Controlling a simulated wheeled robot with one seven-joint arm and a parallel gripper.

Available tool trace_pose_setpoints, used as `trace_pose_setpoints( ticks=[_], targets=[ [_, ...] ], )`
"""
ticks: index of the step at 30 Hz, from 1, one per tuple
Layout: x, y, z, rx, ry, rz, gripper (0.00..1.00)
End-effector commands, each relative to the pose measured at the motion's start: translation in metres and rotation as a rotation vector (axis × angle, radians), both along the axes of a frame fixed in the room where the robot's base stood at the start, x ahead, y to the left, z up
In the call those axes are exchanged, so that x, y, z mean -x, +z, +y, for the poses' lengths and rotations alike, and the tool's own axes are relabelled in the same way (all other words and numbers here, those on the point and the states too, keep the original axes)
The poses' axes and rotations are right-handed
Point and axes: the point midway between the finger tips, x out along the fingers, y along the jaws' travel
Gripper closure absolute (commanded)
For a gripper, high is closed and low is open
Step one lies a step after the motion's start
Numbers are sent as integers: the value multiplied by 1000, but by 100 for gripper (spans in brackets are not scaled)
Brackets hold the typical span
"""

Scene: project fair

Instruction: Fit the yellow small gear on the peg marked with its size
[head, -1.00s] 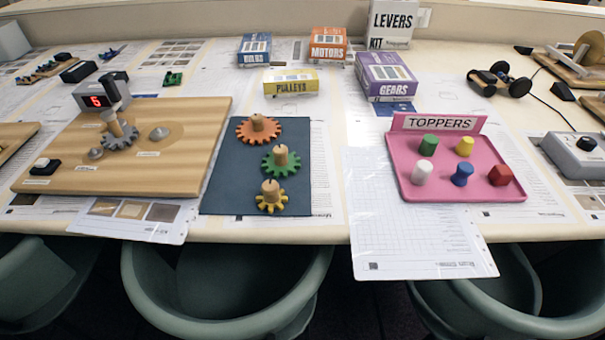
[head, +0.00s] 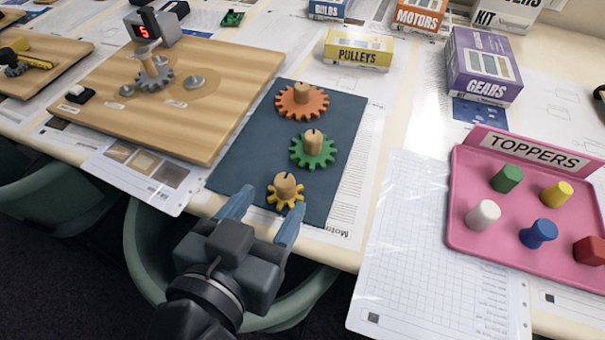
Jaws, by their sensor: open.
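The yellow small gear (head: 286,198) lies on the dark blue mat (head: 246,162), nearest the table's front edge, with a tan wooden knob standing up from its middle. My gripper (head: 268,206) is open, its two blue fingers pointing toward the yellow gear, close in front of it. It is empty. The wooden board (head: 222,105) at the upper left carries a grey gear (head: 154,79) with a wooden knob and two grey round pegs, one at its left (head: 127,90) and one at its right (head: 195,82). The size labels on the board are too small to read.
A green gear (head: 312,150) and an orange gear (head: 301,100) lie behind the yellow one on the mat. A pink toppers tray (head: 460,215) is at right. Boxes stand at the back.

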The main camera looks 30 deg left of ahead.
Motion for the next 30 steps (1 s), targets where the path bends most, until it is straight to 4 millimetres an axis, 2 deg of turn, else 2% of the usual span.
trace_pose_setpoints(
  ticks=[8, 19, 28, 30],
  targets=[
    [-23, -9, 7, 1, -5, -1, 39],
    [-60, -32, 22, 0, -4, -1, 39],
    [-65, -36, 23, -1, -3, 0, 39],
    [-65, -36, 23, -1, -3, 0, 44]
  ],
)
